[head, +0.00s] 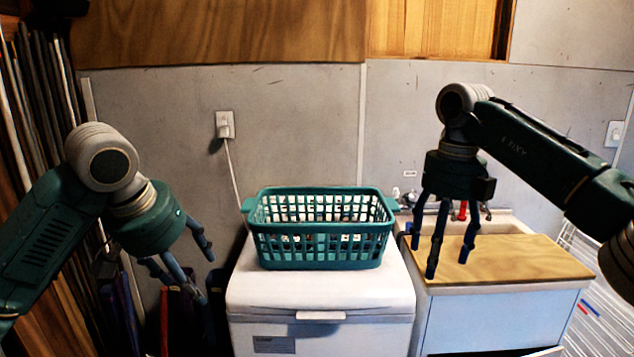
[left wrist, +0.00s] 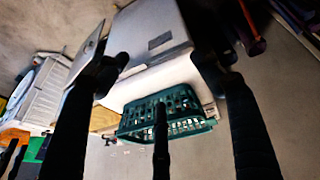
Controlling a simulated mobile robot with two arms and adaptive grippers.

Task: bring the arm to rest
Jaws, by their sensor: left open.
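My left gripper (head: 184,264) hangs at the left in the head view, fingers spread and nothing between them. It is left of the white appliance and apart from the green basket (head: 318,249). In the left wrist view its dark fingers (left wrist: 163,88) stand apart, with the basket (left wrist: 190,128) beyond them. My right gripper (head: 446,248) points down in front of the wooden counter, right of the basket. Its fingers are apart and I see nothing held. Whether its fingertips touch the counter is unclear.
The basket stands on a white chest-like appliance (head: 320,296). Right of it is a cabinet with a wooden top (head: 520,262) and a sink (head: 500,224) behind. Long boards (head: 40,90) lean at the left wall. A socket with a cable (head: 225,126) is on the back wall.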

